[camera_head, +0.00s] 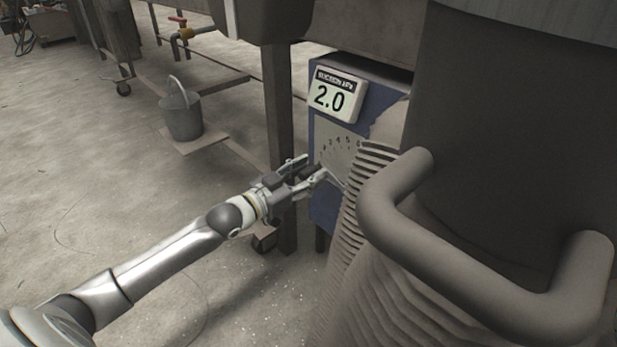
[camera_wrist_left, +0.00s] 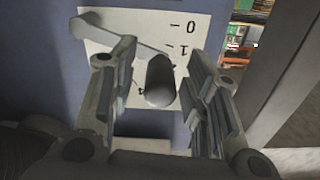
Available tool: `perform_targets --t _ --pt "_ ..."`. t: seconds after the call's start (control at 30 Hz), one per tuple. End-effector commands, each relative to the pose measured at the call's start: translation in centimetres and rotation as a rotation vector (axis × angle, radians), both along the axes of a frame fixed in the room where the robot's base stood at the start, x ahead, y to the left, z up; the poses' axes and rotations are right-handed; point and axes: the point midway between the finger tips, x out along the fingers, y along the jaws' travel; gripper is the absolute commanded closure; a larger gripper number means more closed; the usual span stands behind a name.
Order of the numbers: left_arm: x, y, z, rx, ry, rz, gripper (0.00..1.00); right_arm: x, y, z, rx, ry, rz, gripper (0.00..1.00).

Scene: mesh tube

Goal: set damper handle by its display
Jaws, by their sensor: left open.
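The display (camera_head: 336,95) on the blue cabinet reads 2.0 under a suction kPa label. Below it is a pale scale plate (camera_head: 339,147) with numbers; in the left wrist view the plate (camera_wrist_left: 190,22) shows upside down, with 0 and 1 readable. My left gripper (camera_head: 315,174) is in front of the plate's lower part. In the left wrist view, the damper handle's grey rounded grip (camera_wrist_left: 160,82) lies between the two open fingers, with visible gaps to both sides. How deep the grip sits between them is hard to tell. My right gripper is not in view.
A ribbed hose (camera_head: 352,220) and a large dark drum with a thick bent grey handle (camera_head: 400,225) stand close to the right of the cabinet. A table leg (camera_head: 279,130) is just left of it. A bucket (camera_head: 181,112) stands farther left. The floor at left is open.

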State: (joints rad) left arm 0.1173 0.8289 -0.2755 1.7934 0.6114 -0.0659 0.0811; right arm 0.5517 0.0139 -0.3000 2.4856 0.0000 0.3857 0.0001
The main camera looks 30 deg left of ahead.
Motion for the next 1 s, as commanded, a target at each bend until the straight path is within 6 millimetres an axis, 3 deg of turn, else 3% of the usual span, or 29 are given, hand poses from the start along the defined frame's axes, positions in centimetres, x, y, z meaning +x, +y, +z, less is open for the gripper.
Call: perform_targets --t 0.43,0.77,1.0 --pt "0.53 -0.21 0.07 0.000 0.000 0.000 0.58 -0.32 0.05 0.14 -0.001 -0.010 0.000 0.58" --pt "0.52 -0.21 0.06 0.001 0.000 0.000 1.00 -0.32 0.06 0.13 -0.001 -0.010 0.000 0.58" --pt "0.52 -0.21 0.06 0.001 0.000 -0.001 1.00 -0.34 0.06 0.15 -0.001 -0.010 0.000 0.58"
